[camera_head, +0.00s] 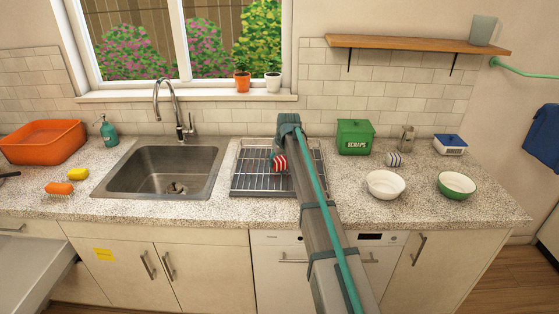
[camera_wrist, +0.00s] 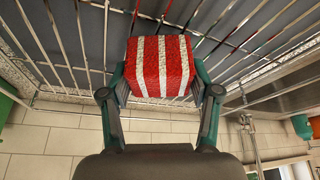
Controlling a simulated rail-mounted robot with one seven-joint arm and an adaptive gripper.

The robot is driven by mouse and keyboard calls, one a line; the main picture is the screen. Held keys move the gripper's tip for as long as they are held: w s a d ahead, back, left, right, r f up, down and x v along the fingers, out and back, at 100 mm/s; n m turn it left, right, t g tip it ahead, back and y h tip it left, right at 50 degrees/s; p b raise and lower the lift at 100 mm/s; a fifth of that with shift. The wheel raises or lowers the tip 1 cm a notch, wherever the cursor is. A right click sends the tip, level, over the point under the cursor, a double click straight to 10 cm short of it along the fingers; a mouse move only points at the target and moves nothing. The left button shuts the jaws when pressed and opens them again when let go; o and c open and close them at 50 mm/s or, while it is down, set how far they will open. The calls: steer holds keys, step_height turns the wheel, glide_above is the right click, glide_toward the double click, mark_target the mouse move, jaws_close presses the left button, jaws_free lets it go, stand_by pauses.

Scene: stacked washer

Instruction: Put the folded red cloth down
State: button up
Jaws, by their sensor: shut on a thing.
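The folded red cloth (camera_wrist: 160,68) has white stripes and is a small compact block. My gripper (camera_wrist: 160,82) is shut on it, one finger at each side. In the head view the cloth (camera_head: 280,163) shows as a small red and white patch beside my gripper (camera_head: 283,158), over the wire dish rack (camera_head: 247,184). The rack's wires (camera_wrist: 88,45) pass behind the cloth in the wrist view. I cannot tell whether the cloth touches them. My arm hides part of the rack's right side.
The sink (camera_head: 165,172) with its faucet (camera_head: 165,95) lies left of the rack. A green scraps bin (camera_head: 355,137), a striped roll (camera_head: 394,159), a white bowl (camera_head: 385,184) and a green bowl (camera_head: 457,185) stand to the right. The visible rack looks empty.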

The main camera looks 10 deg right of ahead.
steer(key=shift+f, duration=0.15)
steer(key=shift+f, duration=0.2)
steer(key=o, duration=1)
steer(key=shift+r, duration=0.1)
steer(key=shift+r, duration=0.2)
steer(key=b+v, duration=0.2)
steer(key=v, duration=0.9)
steer(key=shift+s+r+b, duration=0.15)
steer(key=shift+r+b, duration=0.2)
